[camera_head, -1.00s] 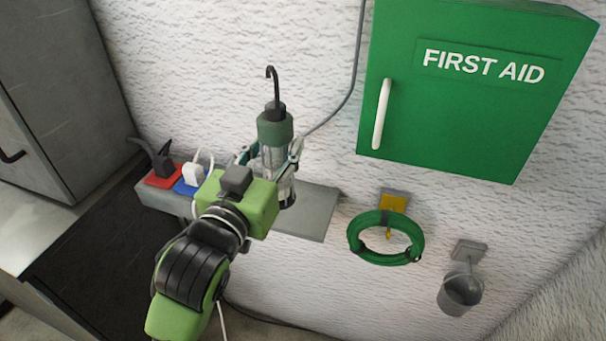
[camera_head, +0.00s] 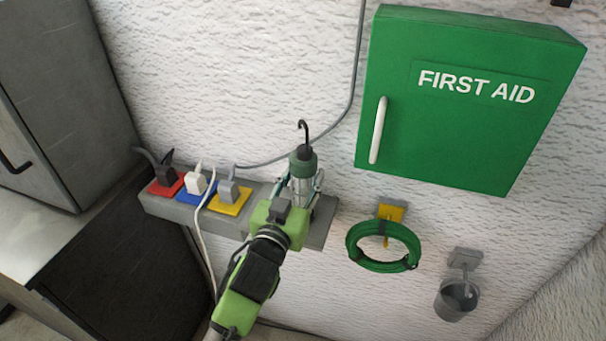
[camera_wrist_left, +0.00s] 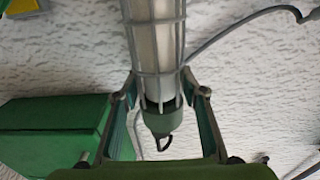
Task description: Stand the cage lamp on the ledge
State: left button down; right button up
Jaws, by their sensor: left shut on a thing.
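The cage lamp (camera_head: 302,166) has a dark green cap, a black hook on top and a pale tube inside a wire cage. It is roughly upright in front of the wall. My left gripper (camera_head: 297,187) is shut on its cage, with a finger on each side. In the left wrist view the lamp (camera_wrist_left: 155,45) runs down between the fingers of the left gripper (camera_wrist_left: 160,92), hook end lowest. The grey ledge (camera_head: 318,233) lies below and around the lamp. The lamp's foot is hidden behind my gripper, so I cannot tell whether it touches the ledge. My right gripper is not in view.
Red, blue and yellow sockets with plugs (camera_head: 228,190) and cords fill the ledge's left part. A green first aid box (camera_head: 465,110) hangs above right. A green hose coil (camera_head: 384,247) and a small grey bucket (camera_head: 456,300) hang to the right.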

pick_arm(q)
jog(key=shift+f, duration=0.1)
jog(key=c, duration=1.3)
grip_release()
jog(key=shift+o, duration=0.2)
jog(key=shift+r, duration=0.2)
jog(key=b+v, duration=0.3)
jog(key=v, duration=0.9)
